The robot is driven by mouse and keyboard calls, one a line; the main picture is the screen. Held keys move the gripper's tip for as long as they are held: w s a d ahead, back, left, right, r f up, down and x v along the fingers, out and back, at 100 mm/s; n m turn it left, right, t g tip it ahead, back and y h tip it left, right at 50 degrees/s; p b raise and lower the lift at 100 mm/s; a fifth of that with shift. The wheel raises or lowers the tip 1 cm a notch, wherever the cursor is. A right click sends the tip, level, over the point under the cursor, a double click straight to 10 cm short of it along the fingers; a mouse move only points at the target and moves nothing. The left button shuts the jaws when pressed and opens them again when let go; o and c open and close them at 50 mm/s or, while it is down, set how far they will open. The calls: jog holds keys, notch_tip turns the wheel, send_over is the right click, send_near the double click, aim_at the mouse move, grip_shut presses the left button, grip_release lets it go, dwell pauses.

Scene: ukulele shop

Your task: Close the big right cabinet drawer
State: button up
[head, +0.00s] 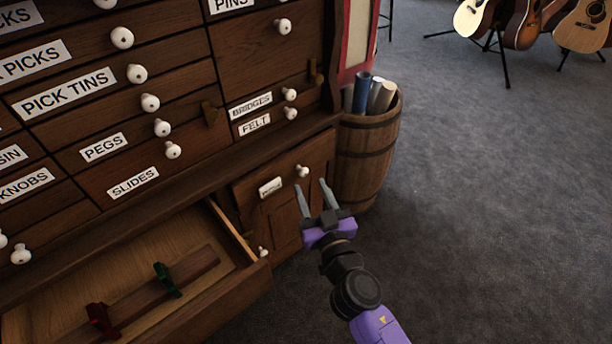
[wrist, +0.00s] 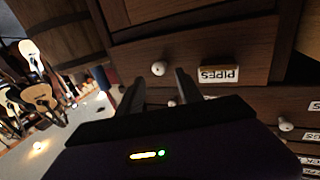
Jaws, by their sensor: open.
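A large wooden cabinet drawer (head: 205,304) stands pulled open at the lower left of the head view. Its right side wall and part of its front show, and the rest runs out of the frame. Inside lies a wooden bar with a green clip-like piece (head: 167,280) and a dark red one (head: 102,320). My gripper (head: 314,190) is open and empty, to the right of the open drawer and apart from it. It is in front of a smaller drawer front (head: 285,186) with a white knob. In the wrist view my fingers (wrist: 158,88) point towards this front, labelled PIPES (wrist: 218,74).
Above are several labelled small drawers with white knobs, such as SLIDES (head: 132,182). A wooden barrel (head: 368,150) with rolled tubes stands close right of the cabinet. Guitars on stands (head: 500,25) are at the back right. The grey carpet (head: 500,200) on the right is clear.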

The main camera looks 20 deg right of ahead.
aim_at(305, 174)
jog(key=shift+w+d, duration=0.2)
jog(key=shift+w, duration=1.95)
grip_shut()
